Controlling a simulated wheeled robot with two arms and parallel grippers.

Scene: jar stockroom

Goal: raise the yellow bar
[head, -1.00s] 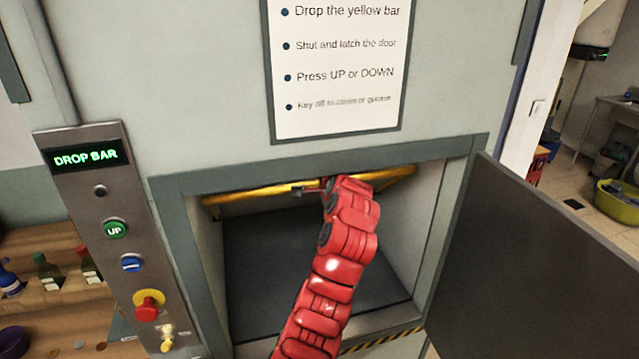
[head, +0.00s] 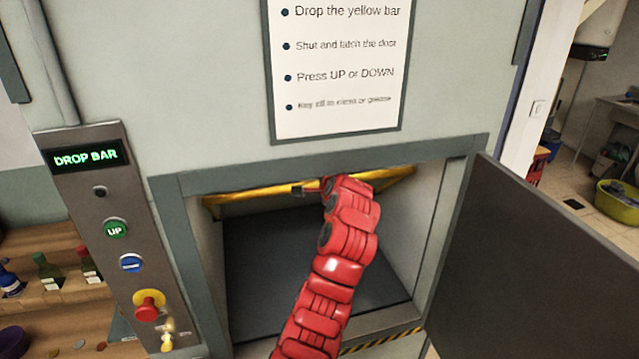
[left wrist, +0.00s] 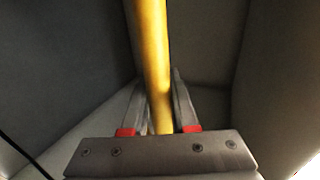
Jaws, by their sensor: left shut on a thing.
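The yellow bar (head: 260,194) runs across the top of the hoist opening in the head view, near the upper edge. It also shows in the left wrist view (left wrist: 152,50), passing between my two fingers. My left gripper (head: 300,189) is at the bar, at the end of the red arm that reaches up into the opening. In the left wrist view its fingers (left wrist: 158,105) are on either side of the bar, shut on it. The arm hides part of the bar. My right gripper is in neither view.
The dark door (head: 530,265) stands open to the right of the opening. The control panel (head: 122,235) on the left has a display (head: 86,157) reading DROP BAR. A sign (head: 338,68) hangs above. The dark compartment floor (head: 265,260) looks empty where it shows.

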